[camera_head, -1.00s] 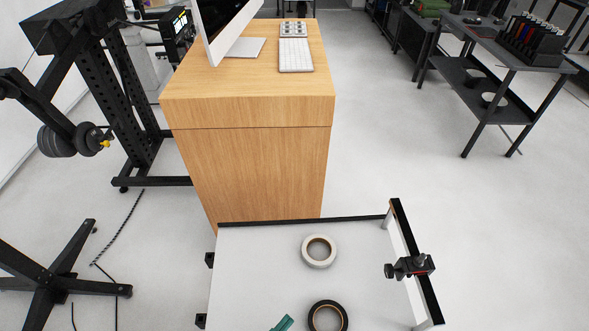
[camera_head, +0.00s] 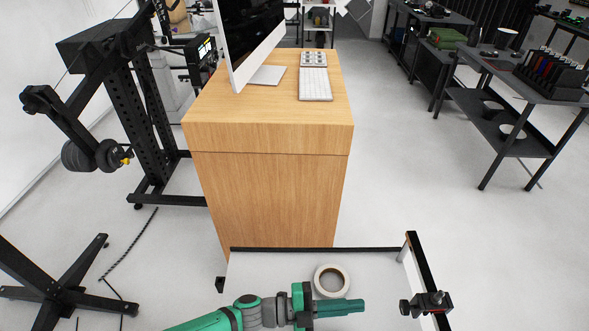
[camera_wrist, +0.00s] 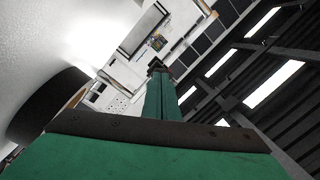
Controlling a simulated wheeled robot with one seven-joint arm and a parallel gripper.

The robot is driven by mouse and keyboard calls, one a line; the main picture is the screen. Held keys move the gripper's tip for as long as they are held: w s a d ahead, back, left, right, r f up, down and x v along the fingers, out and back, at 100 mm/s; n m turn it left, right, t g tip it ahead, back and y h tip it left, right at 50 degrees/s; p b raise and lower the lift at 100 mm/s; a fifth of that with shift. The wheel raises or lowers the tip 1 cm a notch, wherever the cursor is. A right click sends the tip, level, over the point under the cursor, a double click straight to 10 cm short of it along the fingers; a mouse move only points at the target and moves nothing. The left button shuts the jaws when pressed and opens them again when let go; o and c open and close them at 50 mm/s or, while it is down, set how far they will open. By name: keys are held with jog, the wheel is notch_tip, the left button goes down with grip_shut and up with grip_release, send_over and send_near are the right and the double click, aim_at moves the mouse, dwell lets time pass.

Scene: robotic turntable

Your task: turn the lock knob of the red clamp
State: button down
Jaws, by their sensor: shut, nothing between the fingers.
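The clamp (camera_head: 428,303) is a small dark block with a little red on it, fixed on the black right-hand rail of the white-topped table. A dark knob sticks out from its left side. Its lock knob is too small to make out clearly. My gripper (camera_head: 362,306) has green fingers closed together and pointing right, towards the clamp, with a gap between the tips and it. The closed fingers also show in the wrist view (camera_wrist: 160,78), with a small dark shape just beyond the tips that I cannot identify for sure.
A white tape roll (camera_head: 332,268) lies on the white table (camera_head: 265,268), right behind my gripper. A wooden desk (camera_head: 270,195) with a monitor and keyboard stands beyond. A black frame with weights (camera_head: 150,130) is at the left.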

jog(key=shift+w+d+f+m+g, duration=0.15)
jog(key=shift+d+m+g, duration=0.2)
jog(key=shift+d, duration=0.3)
jog(key=shift+w+d+f+m+g, duration=0.1)
jog(key=shift+d+m+g, duration=0.15)
jog(key=shift+d+m, duration=0.3)
jog(key=shift+s+d, duration=0.1)
jog(key=shift+d, duration=3.35)
jog(key=shift+r, duration=0.1)
jog(key=shift+w+r, duration=0.4)
jog(key=shift+r, duration=0.15)
jog(key=shift+w+r, duration=0.25)
jog(key=shift+r, duration=0.4)
jog(key=shift+w, duration=0.15)
jog(key=a, duration=0.6)
jog(key=shift+w, duration=0.2)
